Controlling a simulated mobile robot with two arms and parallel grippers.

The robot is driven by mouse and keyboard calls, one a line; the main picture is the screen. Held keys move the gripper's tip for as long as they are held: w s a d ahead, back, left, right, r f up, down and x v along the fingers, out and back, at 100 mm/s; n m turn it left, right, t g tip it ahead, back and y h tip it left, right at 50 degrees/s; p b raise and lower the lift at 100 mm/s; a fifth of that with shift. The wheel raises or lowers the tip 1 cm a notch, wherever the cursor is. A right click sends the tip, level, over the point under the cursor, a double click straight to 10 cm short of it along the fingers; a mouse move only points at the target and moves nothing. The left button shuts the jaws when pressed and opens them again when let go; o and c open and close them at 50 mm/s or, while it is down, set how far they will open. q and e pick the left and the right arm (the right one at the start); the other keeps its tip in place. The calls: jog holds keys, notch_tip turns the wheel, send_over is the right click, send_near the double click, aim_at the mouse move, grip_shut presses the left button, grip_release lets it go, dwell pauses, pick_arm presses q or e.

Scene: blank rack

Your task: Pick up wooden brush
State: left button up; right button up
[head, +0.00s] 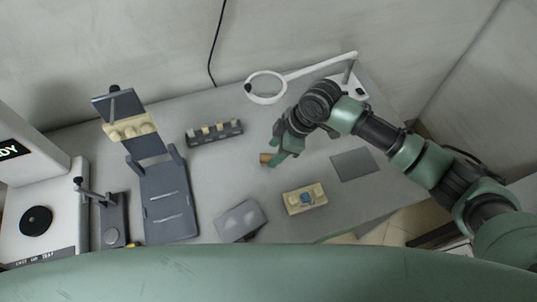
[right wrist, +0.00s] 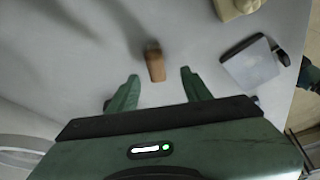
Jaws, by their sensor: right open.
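The wooden brush (right wrist: 155,66) shows in the right wrist view as a small brown block with a dark end. It lies on the grey table just beyond my right gripper's fingertips (right wrist: 158,80), between their lines. In the head view the brush (head: 265,158) is a small brown piece beside my right gripper (head: 279,150), which partly hides it. My right gripper is open, with nothing held between its fingers. My left gripper is not in view.
Near the brush are a cream block with a blue part (head: 305,199), a grey box (head: 240,220), a grey mat (head: 355,164) and a dark rack (head: 214,133). A ring lamp (head: 266,87) stands behind. A dark stand (head: 166,200) and white machine (head: 40,200) are left.

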aim_at(267, 156)
jog(key=shift+a+f, duration=0.2)
jog(key=shift+f, duration=0.25)
jog(key=x, duration=0.1)
jog(key=p+x, duration=0.1)
jog(key=x, duration=0.1)
jog(key=shift+w+d, duration=0.15)
jog(key=shift+w, duration=0.1)
jog(key=shift+x, duration=0.9)
jog(key=shift+d, duration=0.1)
grip_shut()
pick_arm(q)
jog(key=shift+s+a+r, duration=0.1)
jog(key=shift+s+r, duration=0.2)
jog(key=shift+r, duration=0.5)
pick_arm(e)
jog(key=shift+r, duration=0.1)
